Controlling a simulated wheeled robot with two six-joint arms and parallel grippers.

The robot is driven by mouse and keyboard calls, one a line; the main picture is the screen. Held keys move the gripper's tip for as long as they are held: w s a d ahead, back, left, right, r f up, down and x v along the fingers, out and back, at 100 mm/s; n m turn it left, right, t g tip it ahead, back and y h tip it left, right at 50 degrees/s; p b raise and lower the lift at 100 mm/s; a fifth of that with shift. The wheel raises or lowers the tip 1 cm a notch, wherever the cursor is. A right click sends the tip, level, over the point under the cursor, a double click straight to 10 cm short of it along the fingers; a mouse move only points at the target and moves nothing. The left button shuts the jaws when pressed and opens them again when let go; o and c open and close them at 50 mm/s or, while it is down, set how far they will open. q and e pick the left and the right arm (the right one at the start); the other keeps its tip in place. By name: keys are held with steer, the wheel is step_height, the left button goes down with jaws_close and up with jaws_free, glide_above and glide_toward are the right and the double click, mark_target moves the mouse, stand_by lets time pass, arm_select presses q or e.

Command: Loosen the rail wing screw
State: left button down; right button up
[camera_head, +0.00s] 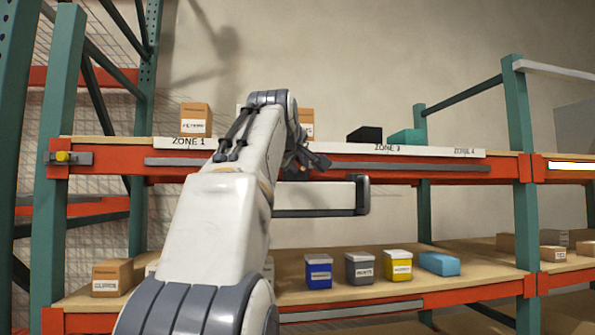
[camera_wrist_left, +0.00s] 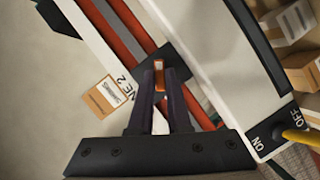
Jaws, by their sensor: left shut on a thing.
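The rail wing screw (camera_wrist_left: 159,73) is a small orange-brown piece at a dark bracket (camera_wrist_left: 172,61) on the grey rail. My left gripper (camera_wrist_left: 160,76) is shut on it, with one finger on each side. In the head view my left gripper (camera_head: 304,163) is at the upper shelf's front edge, partly hidden by my arm. The grey rail (camera_head: 410,167) runs along that edge. The screw itself is hidden in the head view. A white console with a black end (camera_head: 363,195) hangs just below. My right gripper is not in view.
In the left wrist view the console (camera_wrist_left: 195,45) lies close beside the gripper, with a yellow lever (camera_wrist_left: 301,138) between ON and OFF marks. A yellow knob (camera_head: 62,157) sits at the rail's left end. Blue, grey and yellow bins (camera_head: 398,266) stand on the lower shelf.

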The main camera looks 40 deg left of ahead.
arm_select(q)
steer(key=n+b, duration=0.1)
steer(key=n+t+b, duration=0.1)
steer(key=n, duration=0.1)
steer(key=shift+a+f+t, duration=0.2)
steer(key=shift+f+t, duration=0.1)
steer(key=shift+n+t+b, duration=0.4)
steer(key=shift+n+b, duration=0.35)
steer(key=shift+n, duration=0.35)
steer(key=shift+r, duration=0.1)
steer(key=c, duration=0.9)
jaws_free()
steer(key=shift+o, duration=0.2)
steer(key=b+v, duration=0.3)
steer(key=v, duration=0.7)
steer(key=shift+s+d+b, duration=0.15)
steer(key=shift+d+b, duration=0.1)
steer(key=shift+b, duration=0.1)
